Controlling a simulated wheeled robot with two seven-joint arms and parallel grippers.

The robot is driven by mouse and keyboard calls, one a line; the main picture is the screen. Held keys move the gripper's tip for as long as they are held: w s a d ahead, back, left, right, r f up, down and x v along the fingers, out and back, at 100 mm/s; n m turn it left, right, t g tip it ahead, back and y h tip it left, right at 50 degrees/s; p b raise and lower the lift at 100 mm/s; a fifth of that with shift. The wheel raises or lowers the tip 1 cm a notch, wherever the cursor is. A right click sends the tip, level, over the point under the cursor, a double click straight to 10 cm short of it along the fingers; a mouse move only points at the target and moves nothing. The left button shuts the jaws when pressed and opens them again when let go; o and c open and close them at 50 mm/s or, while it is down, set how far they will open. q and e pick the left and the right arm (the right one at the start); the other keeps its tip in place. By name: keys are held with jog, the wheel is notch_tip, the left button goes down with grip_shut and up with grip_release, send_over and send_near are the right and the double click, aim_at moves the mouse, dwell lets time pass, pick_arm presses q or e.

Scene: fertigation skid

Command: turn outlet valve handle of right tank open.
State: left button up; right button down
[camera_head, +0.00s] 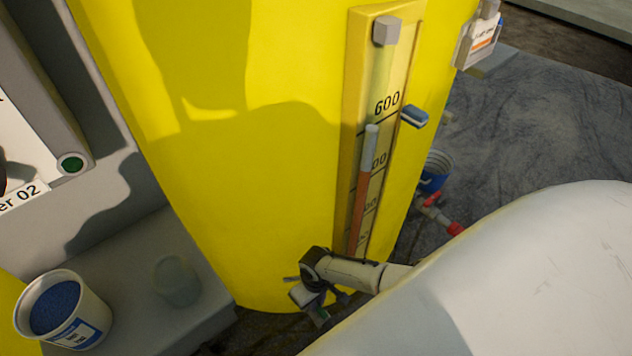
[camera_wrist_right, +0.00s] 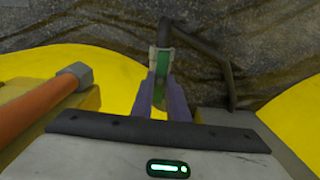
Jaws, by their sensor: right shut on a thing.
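The yellow tank (camera_head: 270,190) with its level gauge fills the middle of the head view. My right gripper (camera_head: 319,314) is low at the foot of this tank, below the gauge. In the right wrist view my right gripper (camera_wrist_right: 160,100) has its two purple-grey fingers shut on a green valve handle (camera_wrist_right: 160,92). The handle reaches up to a grey fitting (camera_wrist_right: 164,36) with a dark pipe. In the head view the gripper and wrist hide most of the valve, so the handle's angle there is hard to tell. My left gripper is in neither view.
The gauge (camera_head: 371,190) stands out from the tank above my wrist. A white bucket of blue granules (camera_head: 82,322) is at lower left, near a grey panel with a green button (camera_head: 72,163). A blue bucket (camera_head: 437,166) and red-handled fitting (camera_head: 456,228) are behind at right.

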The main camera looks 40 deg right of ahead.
jog(key=shift+s+n, duration=0.15)
jog(key=shift+n, duration=0.15)
jog(key=c, duration=1.7)
grip_release()
pick_arm(q)
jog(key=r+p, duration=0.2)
jog(key=p, duration=0.1)
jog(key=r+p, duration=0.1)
jog(key=p, duration=0.2)
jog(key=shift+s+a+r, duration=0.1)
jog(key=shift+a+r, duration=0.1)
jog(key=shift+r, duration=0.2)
pick_arm(e)
notch_tip(320, 180, up, 10)
jog(key=shift+r, duration=0.15)
